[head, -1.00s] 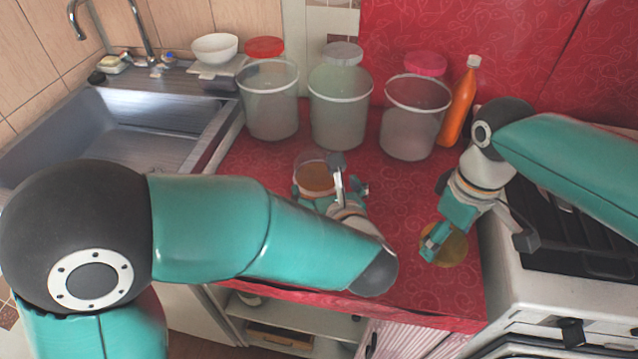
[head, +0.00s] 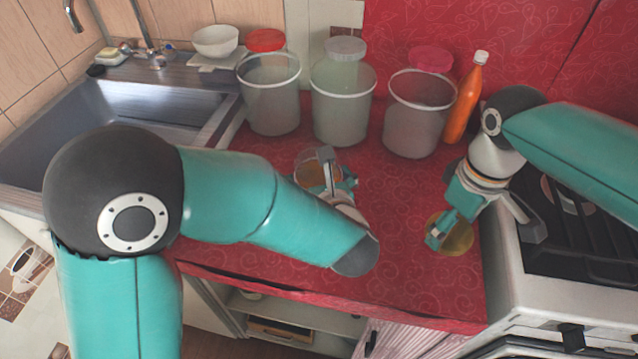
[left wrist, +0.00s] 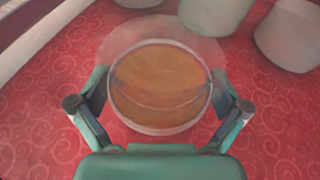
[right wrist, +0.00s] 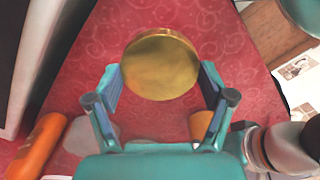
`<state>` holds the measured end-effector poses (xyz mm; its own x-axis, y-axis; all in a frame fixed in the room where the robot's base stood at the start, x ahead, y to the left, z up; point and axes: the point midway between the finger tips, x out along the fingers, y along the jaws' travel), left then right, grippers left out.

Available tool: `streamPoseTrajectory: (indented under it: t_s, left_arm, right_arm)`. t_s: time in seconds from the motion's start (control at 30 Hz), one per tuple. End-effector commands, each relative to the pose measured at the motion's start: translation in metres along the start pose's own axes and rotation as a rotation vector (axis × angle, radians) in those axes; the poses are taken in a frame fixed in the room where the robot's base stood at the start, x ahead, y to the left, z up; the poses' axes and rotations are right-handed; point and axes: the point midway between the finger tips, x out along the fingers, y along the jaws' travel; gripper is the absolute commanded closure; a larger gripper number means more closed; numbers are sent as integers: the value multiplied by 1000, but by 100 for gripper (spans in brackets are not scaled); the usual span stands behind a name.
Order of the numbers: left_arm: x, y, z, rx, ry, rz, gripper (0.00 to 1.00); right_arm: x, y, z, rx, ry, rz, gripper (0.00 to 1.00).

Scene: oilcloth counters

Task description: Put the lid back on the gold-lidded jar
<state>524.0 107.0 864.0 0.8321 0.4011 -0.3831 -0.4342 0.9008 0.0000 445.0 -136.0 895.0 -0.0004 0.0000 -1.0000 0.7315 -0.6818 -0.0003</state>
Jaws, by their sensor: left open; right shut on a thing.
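The open glass jar (head: 307,170) with orange-brown contents stands on the red counter, in front of the clear containers. In the left wrist view the jar (left wrist: 160,92) sits between the fingers of my left gripper (left wrist: 162,78), which is open around it. The head view shows this gripper (head: 333,180) at the jar, partly covering it. The round gold lid (head: 459,238) is at the right of the counter, shut in my right gripper (head: 440,232). In the right wrist view the lid (right wrist: 160,65) lies between the fingertips. Its height above the counter is unclear.
Three containers (head: 268,105) (head: 342,112) (head: 417,120) line the back, with an orange bottle (head: 464,100) at their right. A stove (head: 555,270) is at the right and a sink (head: 150,120) at the left. The counter between jar and lid is clear.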

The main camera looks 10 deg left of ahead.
Motion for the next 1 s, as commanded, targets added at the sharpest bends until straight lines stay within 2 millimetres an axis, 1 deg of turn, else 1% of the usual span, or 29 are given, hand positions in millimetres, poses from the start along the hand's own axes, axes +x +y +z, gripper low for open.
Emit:
streamPoseTrajectory:
  t_s: [0.03,0.27,0.3,0.37,0.4,0.47,0.5,0.77,0.87,1.0]
  left_arm:
    - [0,0,0,0,0,1,5]
    - [0,0,0,0,0,0,43]
    - [0,0,0,0,0,0,50]
    - [0,0,0,0,0,0,60]
    - [0,0,0,0,0,0,67]
    - [0,0,0,-1,0,0,77]
    - [0,0,3,-3,-5,0,79]
    - [-1,0,4,-4,-6,1,80]
    - [-2,0,6,-4,-6,1,80]
    - [-5,0,15,-6,-6,1,80]
  right_arm:
    - [0,0,0,0,0,0,34]
    - [0,0,0,0,0,0,34]
    - [0,0,0,0,0,0,34]
    - [0,0,0,0,0,0,34]
    - [0,0,0,0,0,0,34]
    - [0,0,0,-1,0,0,34]
    - [0,0,0,-1,0,0,34]
    - [0,0,-1,-2,0,0,34]
    - [-1,0,-1,-2,0,0,34]
    - [-2,0,-1,-2,0,0,34]
